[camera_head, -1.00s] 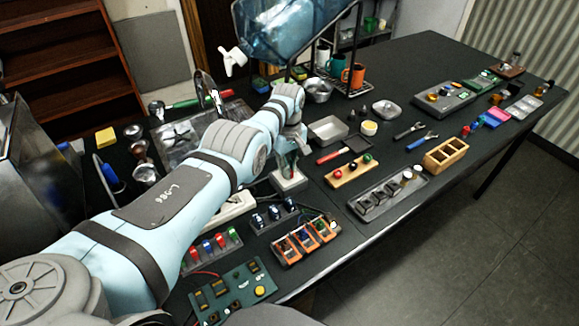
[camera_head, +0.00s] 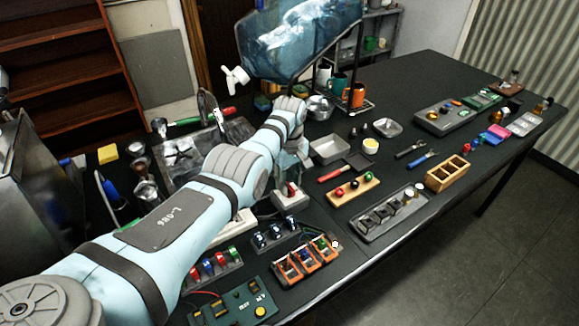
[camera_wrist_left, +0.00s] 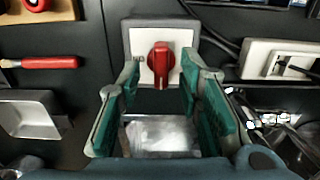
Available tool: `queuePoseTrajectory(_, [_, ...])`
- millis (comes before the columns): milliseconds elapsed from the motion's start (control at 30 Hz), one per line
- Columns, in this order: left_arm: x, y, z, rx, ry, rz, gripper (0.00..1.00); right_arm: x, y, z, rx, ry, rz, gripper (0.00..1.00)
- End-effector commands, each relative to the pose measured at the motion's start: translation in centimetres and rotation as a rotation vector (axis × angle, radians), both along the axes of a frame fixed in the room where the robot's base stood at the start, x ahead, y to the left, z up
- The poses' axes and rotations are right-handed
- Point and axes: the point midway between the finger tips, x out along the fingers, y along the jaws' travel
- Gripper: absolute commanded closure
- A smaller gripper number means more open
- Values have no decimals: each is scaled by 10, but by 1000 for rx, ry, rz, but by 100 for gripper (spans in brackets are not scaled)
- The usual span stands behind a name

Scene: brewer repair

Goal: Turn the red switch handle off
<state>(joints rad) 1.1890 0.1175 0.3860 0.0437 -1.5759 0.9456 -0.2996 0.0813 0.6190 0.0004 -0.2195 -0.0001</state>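The red switch handle (camera_wrist_left: 161,63) stands upright in the left wrist view, on the pale face of a grey switch box (camera_wrist_left: 137,36). In the head view the handle (camera_head: 292,187) and its box (camera_head: 290,202) show on the dark table, just past my left gripper (camera_head: 288,165). In the left wrist view my left gripper (camera_wrist_left: 160,72) is open, with one green-padded finger on each side of the handle's line. I see a gap between handle and pads on both sides. Nothing is held. My right gripper is not in view.
A rail of blue-black knobs (camera_head: 273,236) and an orange-framed unit (camera_head: 306,262) lie in front of the box. A wooden bar with coloured knobs (camera_head: 354,189) is at its right. A large blue bottle (camera_head: 300,40) hangs behind the arm.

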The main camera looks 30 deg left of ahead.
Motion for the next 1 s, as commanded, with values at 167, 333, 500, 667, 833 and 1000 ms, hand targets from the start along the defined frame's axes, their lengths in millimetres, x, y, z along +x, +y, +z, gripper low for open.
queuePoseTrajectory(167, [0,1,45,1,-5,1,68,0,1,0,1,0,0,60])
queuePoseTrajectory(333, [-1,2,88,1,-3,2,68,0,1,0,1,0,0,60])
queuePoseTrajectory(500, [-1,2,106,1,-2,1,68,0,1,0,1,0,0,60])
queuePoseTrajectory(667, [-1,2,107,0,-1,1,68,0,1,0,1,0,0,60])
queuePoseTrajectory(833, [-1,2,106,0,-1,1,68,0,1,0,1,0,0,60])
queuePoseTrajectory(1000, [-1,2,106,0,-1,1,68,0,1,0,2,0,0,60])
